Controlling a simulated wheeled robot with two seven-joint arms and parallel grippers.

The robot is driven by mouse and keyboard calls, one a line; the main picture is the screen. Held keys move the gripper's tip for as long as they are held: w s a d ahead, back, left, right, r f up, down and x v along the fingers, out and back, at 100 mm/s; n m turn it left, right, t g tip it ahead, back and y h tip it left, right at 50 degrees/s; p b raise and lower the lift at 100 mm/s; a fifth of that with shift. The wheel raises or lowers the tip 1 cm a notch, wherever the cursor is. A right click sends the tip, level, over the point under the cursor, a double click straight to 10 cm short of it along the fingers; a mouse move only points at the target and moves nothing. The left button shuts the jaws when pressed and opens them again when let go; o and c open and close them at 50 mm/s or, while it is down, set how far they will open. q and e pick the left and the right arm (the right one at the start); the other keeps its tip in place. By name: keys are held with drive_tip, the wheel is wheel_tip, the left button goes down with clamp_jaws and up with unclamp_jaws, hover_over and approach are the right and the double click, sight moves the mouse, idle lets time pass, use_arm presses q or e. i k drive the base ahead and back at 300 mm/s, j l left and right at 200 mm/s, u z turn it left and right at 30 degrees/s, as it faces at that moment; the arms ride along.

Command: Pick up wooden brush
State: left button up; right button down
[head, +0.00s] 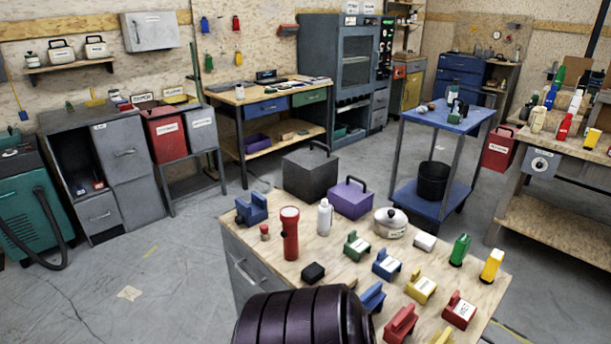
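I cannot make out a wooden brush for certain in the head view. The nearest surface is a wood-topped workbench (272,263) with grey drawers, crowded with small items. None of these items clearly looks like a brush. A dark ribbed cylinder at the bottom edge hides part of the bench's near side. Neither of my grippers shows in the view.
The bench holds a red flashlight (290,236), a white bottle (324,218), a lidded pot (390,223), a purple box (350,200) and several coloured blocks. A blue cart (440,118) stands behind it. Grey floor (150,275) is clear at left.

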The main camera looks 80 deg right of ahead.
sight(349, 277)
drive_tip(key=z, duration=0.5)
drive_tip(key=l+z, duration=0.1)
drive_tip(key=z, duration=1.35)
drive_tip(key=l+z, duration=0.1)
drive_tip(key=z, duration=0.85)
